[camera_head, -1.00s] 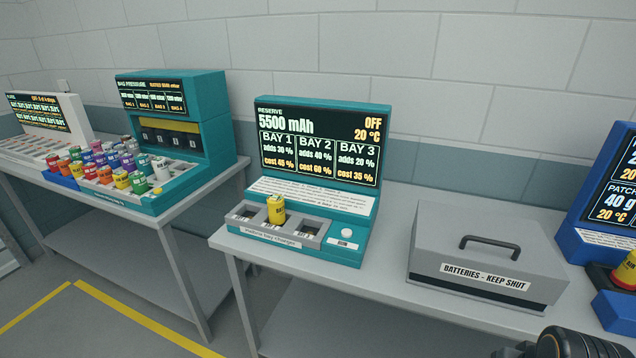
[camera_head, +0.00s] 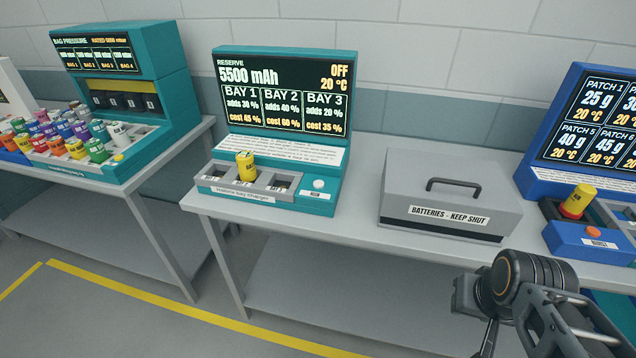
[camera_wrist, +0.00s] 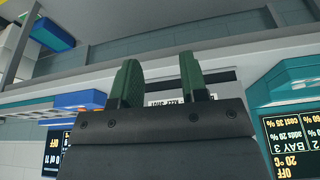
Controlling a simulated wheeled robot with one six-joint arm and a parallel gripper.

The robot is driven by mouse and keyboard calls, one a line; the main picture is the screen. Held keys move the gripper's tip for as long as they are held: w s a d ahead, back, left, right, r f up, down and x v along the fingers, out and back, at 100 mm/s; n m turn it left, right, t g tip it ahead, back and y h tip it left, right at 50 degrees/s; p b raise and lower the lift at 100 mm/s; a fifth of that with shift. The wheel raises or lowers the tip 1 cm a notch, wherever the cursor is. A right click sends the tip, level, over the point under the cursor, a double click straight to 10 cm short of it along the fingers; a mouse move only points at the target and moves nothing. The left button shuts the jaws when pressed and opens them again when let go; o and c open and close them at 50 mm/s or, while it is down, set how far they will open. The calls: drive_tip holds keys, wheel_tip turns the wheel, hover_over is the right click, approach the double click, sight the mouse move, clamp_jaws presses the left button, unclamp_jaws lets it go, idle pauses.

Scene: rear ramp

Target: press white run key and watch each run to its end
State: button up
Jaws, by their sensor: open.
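The teal charging station (camera_head: 340,95) stands on the middle table. Its screen reads reserve 5500 mAh, OFF, 20 °C, with three bays listed. A white round key (camera_head: 318,184) is at the right of its base, beside the bays. A yellow battery (camera_head: 245,165) stands upright in the middle bay; the outer bays hold no standing battery. My arm is at the lower right in the head view, apart from the key. In the wrist view my gripper (camera_wrist: 158,65) has its two green fingers spread with nothing held. The wrist view is upside down, and the white key is not visible there.
A grey lidded box (camera_head: 450,200) marked "BATTERIES - KEEP SHUT" stands right of the station. A blue patch station (camera_head: 545,160) with a yellow can is farther right. At left, a teal bag-pressure station (camera_head: 175,95) has several coloured cans. Bare tabletop separates station and box.

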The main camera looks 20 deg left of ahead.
clamp_jaws()
idle(1.7)
